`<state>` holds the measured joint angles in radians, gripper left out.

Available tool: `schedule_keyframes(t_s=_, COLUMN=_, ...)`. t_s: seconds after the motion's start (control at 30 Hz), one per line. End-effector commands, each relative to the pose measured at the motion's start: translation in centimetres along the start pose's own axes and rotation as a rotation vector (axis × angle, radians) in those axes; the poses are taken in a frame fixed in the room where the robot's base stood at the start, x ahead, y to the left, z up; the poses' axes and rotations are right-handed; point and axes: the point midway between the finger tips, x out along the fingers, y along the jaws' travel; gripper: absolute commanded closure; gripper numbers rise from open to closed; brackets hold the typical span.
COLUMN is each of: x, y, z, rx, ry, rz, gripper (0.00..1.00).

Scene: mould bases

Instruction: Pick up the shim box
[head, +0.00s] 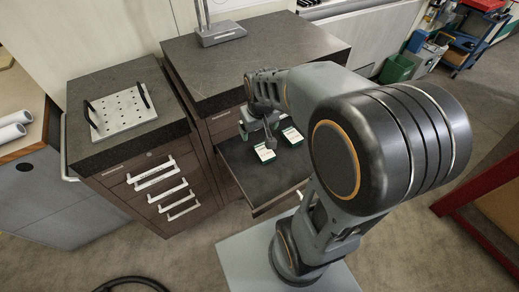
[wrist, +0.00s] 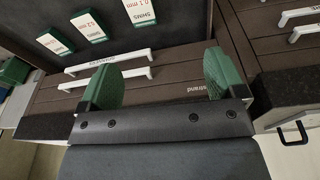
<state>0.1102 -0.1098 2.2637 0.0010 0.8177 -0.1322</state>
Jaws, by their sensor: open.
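Three green-and-white shim boxes lie in a row in the wrist view. The right one (wrist: 140,11) reads "SHIMS 0.1 mm", the middle one (wrist: 88,27) seems to read 0.2 mm, and the left one (wrist: 55,42) is too small to read surely. In the head view two boxes show, a left one (head: 265,153) and a right one (head: 292,136), on the dark floor of an open drawer (head: 245,168). My gripper (wrist: 162,80) is open and empty, its green fingers apart from the boxes. In the head view my gripper (head: 262,122) is over the drawer, partly hidden by my arm.
The drawer sits under a dark stone worktop (head: 235,65) with a grey stand (head: 220,32). To the left is a lower cabinet with a perforated plate (head: 122,110) on top and white drawer handles (head: 155,180). A green bin (head: 397,68) stands at the back right.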

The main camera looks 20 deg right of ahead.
Motion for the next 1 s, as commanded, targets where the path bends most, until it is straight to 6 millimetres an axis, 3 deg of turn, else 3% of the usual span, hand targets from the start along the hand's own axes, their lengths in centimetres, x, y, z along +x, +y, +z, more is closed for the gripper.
schedule_keyframes(t_s=0.13, x=3.9, y=2.1, z=-3.0, rx=-0.019, ry=-0.076, rz=-0.006, gripper=0.04)
schedule_keyframes(t_s=0.33, x=8.7, y=4.4, z=-4.8, rx=-0.037, ry=-0.139, rz=-0.018, gripper=0.04)
schedule_keyframes(t_s=0.53, x=11.8, y=5.5, z=-5.0, rx=-0.042, ry=-0.168, rz=-0.025, gripper=0.04)
schedule_keyframes(t_s=0.8, x=16.8, y=5.7, z=-4.2, rx=-0.041, ry=-0.172, rz=-0.026, gripper=0.04)
schedule_keyframes(t_s=1.0, x=19.2, y=5.6, z=-3.9, rx=-0.04, ry=-0.17, rz=-0.025, gripper=0.04)
